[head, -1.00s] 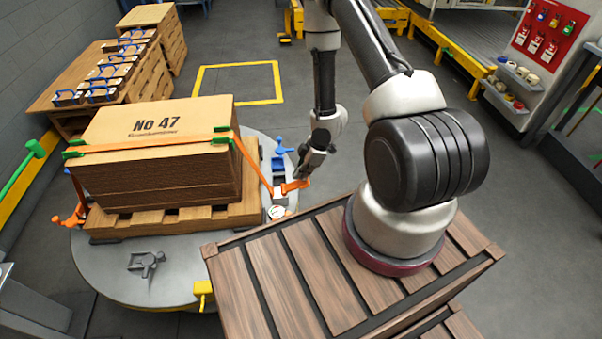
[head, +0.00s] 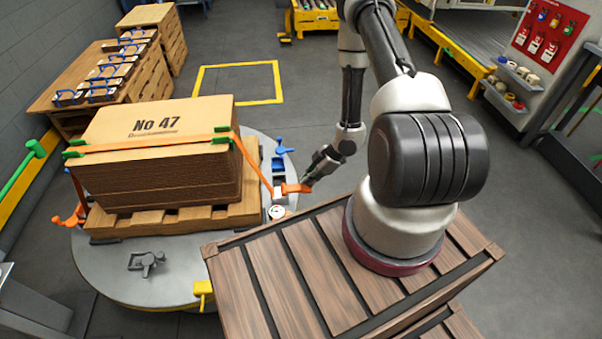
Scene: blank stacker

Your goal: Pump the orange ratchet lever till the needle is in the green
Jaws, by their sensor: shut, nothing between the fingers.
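The orange ratchet lever (head: 297,188) sticks out to the right from the ratchet (head: 279,193) at the turntable's right edge, and lies nearly level. My gripper (head: 307,179) is shut and slants down from the upper right. Its tips are at the lever's outer end; I cannot tell whether they touch it. The round white gauge (head: 277,212) sits just below the ratchet; its needle is too small to read. An orange strap (head: 250,163) runs from the ratchet up over the stack of cardboard blanks (head: 160,175) marked No 47.
The stack stands on a wooden pallet (head: 110,228) on the grey round turntable (head: 180,280). A blue clamp (head: 280,148) stands behind the ratchet. A grey clamp (head: 147,262) lies at the front. Dark wooden slats (head: 300,270) fill the near right.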

